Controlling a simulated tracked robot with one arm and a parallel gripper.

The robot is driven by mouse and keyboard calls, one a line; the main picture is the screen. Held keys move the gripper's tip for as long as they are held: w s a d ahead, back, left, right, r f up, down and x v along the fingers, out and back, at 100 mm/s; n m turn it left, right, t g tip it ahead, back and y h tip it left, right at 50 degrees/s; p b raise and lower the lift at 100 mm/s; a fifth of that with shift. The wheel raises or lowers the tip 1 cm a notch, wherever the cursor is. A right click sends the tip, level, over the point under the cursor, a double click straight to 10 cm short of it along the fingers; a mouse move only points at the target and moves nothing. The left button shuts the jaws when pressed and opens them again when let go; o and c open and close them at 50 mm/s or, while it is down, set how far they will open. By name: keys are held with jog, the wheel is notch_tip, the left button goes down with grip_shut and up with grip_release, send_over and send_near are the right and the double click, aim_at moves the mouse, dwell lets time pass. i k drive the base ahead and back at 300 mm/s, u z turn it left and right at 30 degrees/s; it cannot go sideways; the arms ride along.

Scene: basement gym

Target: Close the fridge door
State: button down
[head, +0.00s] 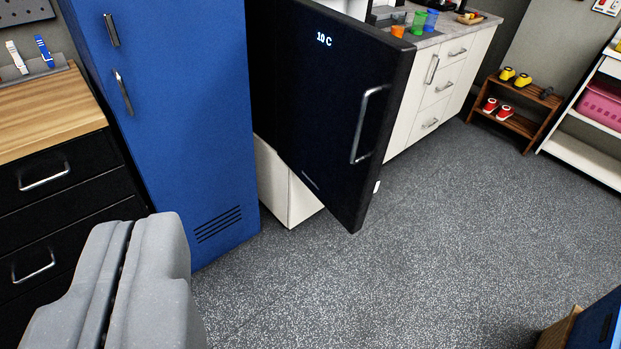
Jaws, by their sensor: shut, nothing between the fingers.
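The black fridge door (330,110) stands open, swung out into the room beside a tall blue locker. It has a "10 C" display near its top and a silver vertical handle (366,124) near its right edge. The fridge body and inside are mostly hidden behind the door. My gripper (130,222) is at the lower left, in front of the drawers and locker. Its two grey fingers are shut together and empty. It is apart from the door, to the left of it and nearer the camera.
The blue locker (170,110) stands between my gripper and the door. A black drawer unit (60,215) is at the left. White cabinets (440,90) and a wooden shoe rack (515,107) are at the back. A blue object (597,325) sits bottom right. The speckled floor (430,250) is clear.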

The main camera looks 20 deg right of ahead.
aim_at(343, 79)
jog(key=u, duration=0.15)
jog(key=i, duration=1)
jog(key=z, duration=0.1)
